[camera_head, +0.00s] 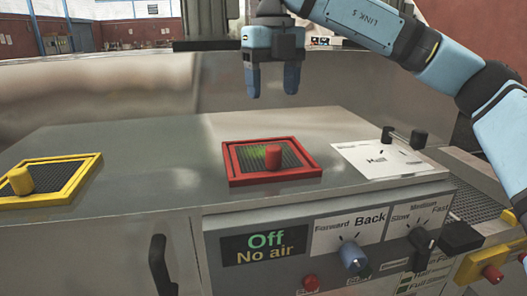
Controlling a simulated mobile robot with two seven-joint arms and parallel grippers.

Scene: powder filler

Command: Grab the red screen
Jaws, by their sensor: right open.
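The red screen (232,170) is a square red frame with dark mesh and a red knob (273,157) standing up from its middle. It lies flat on the grey metal machine top, near the front edge. My right gripper (273,92) hangs above and behind the screen with its fingers pointing down. It is open and empty, with clear air between it and the red knob. My left gripper does not show.
A yellow-framed screen (85,166) with a yellow knob lies at the left of the metal top (150,150). A white panel with black knobs (378,158) is right of the red screen. The front face carries a blue knob (352,256) and a black handle (162,265).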

